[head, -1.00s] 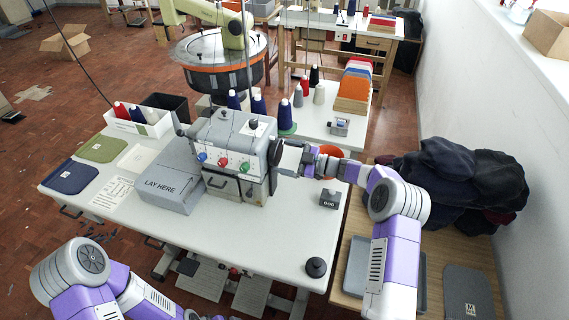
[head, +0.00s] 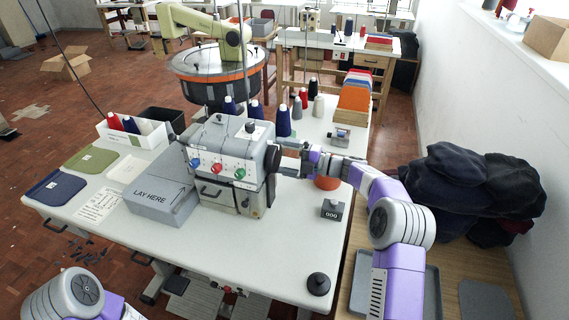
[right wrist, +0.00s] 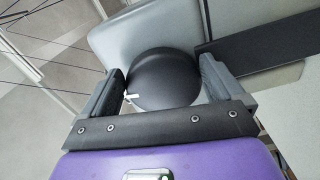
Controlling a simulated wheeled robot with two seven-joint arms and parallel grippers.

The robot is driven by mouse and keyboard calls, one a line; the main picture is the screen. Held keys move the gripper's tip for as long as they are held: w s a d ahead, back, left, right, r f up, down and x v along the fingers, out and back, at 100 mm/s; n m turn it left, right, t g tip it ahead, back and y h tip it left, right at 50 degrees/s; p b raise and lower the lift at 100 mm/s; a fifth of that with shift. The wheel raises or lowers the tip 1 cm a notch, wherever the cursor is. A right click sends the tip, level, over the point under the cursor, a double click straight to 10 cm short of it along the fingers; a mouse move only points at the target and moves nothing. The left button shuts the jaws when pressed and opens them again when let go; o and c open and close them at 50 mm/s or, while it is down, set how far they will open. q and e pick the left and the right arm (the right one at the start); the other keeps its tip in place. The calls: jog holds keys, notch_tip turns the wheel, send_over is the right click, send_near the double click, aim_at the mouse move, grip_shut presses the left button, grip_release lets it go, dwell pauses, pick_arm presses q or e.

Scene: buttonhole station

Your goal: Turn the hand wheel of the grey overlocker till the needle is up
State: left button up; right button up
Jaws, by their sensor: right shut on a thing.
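The grey overlocker (head: 228,170) stands on the white table, with red, blue and green dials on its front. Its dark round hand wheel (head: 273,158) is on its right side. My right gripper (head: 283,161) reaches it from the right and is shut on the wheel. In the right wrist view, the dark wheel (right wrist: 163,80) sits between the two fingers, with a small white mark at its lower left edge. The needle cannot be made out in either view. My left gripper is out of view; only part of my left arm shows at the bottom left.
A grey "LAY HERE" box (head: 160,197) adjoins the overlocker's left side. Thread cones (head: 283,121) stand behind it. A small counter box (head: 332,209) and a black knob (head: 319,284) are on the table at right. The table front is mostly clear.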

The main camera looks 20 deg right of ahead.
jog(key=shift+r+n+b, duration=0.15)
jog(key=shift+n+b, duration=0.25)
jog(key=shift+n, duration=0.6)
jog(key=o, duration=0.7)
jog(key=p+v, duration=0.1)
jog(key=v, duration=0.6)
jog(key=shift+s+d+p, duration=0.15)
jog(key=shift+d+p, duration=0.15)
jog(key=shift+p, duration=0.1)
